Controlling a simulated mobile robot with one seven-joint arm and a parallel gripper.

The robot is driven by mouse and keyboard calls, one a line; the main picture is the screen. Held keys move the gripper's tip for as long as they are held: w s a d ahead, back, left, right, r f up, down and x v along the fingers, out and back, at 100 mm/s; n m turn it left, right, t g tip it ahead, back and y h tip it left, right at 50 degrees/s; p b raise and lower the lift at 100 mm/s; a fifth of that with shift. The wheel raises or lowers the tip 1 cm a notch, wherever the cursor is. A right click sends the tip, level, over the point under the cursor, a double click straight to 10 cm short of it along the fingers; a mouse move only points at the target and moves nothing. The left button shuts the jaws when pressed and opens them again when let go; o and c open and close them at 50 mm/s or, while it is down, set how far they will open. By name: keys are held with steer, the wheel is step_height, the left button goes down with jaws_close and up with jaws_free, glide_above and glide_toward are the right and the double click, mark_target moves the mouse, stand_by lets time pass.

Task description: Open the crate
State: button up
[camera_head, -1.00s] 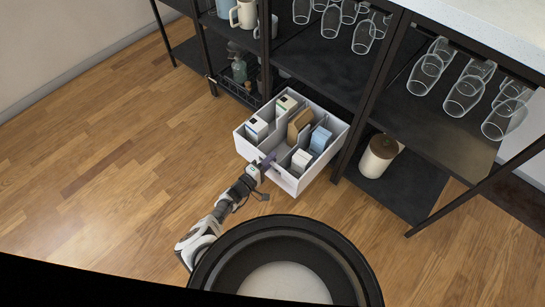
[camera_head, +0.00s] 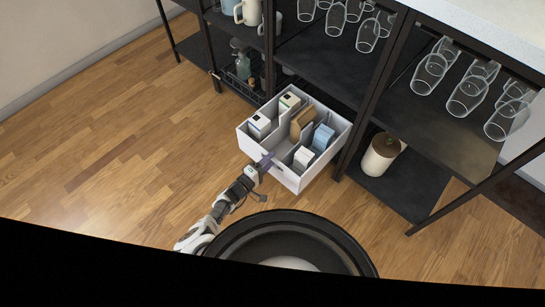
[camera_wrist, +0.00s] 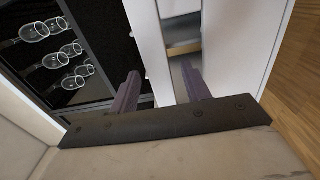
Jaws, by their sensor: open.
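The white crate (camera_head: 292,178) is pulled out from the lower shelf of the dark rack, with dividers and several boxes visible inside. Its white wall also shows in the wrist view (camera_wrist: 238,40). My gripper (camera_head: 267,160) is at the crate's front wall, near its middle. In the wrist view my gripper's two purple fingers (camera_wrist: 162,88) are apart, with white crate panels between and ahead of them. I cannot tell whether the fingers touch the crate.
The dark rack (camera_head: 330,62) holds several upturned glasses (camera_head: 430,72) on its upper shelf. A cream canister (camera_head: 381,155) stands on the lower shelf right of the crate. A wire basket (camera_head: 238,85) with bottles is to the left. The wooden floor (camera_head: 110,140) is clear on the left.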

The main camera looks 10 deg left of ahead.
steer(key=p+v, duration=0.2)
steer(key=v, duration=0.9)
steer(key=shift+s, duration=0.25)
steer(key=shift+a, duration=0.1)
